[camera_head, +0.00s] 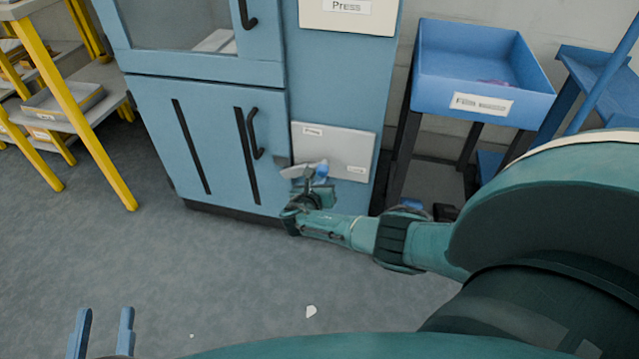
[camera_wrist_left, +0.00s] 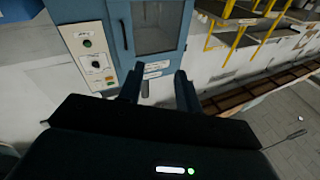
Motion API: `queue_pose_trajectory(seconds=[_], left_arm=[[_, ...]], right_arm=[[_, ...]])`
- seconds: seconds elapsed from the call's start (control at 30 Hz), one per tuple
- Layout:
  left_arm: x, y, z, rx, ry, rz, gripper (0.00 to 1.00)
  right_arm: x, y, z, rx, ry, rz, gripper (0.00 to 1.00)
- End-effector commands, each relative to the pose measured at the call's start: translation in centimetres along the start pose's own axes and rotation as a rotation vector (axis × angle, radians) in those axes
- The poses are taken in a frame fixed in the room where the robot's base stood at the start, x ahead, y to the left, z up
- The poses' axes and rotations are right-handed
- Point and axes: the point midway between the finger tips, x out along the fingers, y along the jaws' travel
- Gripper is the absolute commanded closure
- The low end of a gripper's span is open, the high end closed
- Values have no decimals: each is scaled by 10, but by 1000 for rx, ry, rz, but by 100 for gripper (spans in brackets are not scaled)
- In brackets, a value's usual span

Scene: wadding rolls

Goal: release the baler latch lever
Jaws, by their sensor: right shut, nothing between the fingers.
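The baler is a blue cabinet (camera_head: 215,140) with a lower door and a black handle (camera_head: 254,133). A pale grey plate (camera_head: 348,150) is fixed to the right of the door. A light grey lever-like piece (camera_head: 300,170) shows at the plate's lower left, partly hidden by my right gripper (camera_head: 320,171). That gripper is shut and empty, right at the piece; whether they touch I cannot tell. My left gripper (camera_head: 103,325) is open and empty, low at the left, away from the baler. Its parted fingers also show in the left wrist view (camera_wrist_left: 160,88).
A blue bin (camera_head: 480,70) on dark legs stands right of the baler. A yellow-framed shelf (camera_head: 75,95) stands at the left. The grey floor (camera_head: 130,245) before the baler is mostly clear, with a small white scrap (camera_head: 311,311). The left wrist view shows a control panel (camera_wrist_left: 93,55).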

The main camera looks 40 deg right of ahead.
Motion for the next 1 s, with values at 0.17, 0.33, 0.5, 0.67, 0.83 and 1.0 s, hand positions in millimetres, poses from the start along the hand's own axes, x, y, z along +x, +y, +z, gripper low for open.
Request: queue_pose_trajectory(seconds=[0.17,0.33,0.5,0.67,0.83,1.0], left_arm=[[-1,-2,0,17,-12,-6,65],[-3,-1,1,23,-22,-7,65],[-3,0,3,25,-28,-9,65],[-3,0,4,28,-32,-8,65],[-3,0,3,32,-30,-8,65],[-3,-1,3,33,-29,-8,65]], right_arm=[[-4,-1,12,-159,-1,-57,100],[-7,1,20,-303,0,-107,100],[-9,2,27,-365,-1,-128,100],[-12,5,34,-363,-1,-128,100],[-14,9,40,-363,0,-127,100],[-16,13,44,-362,0,-127,100]])
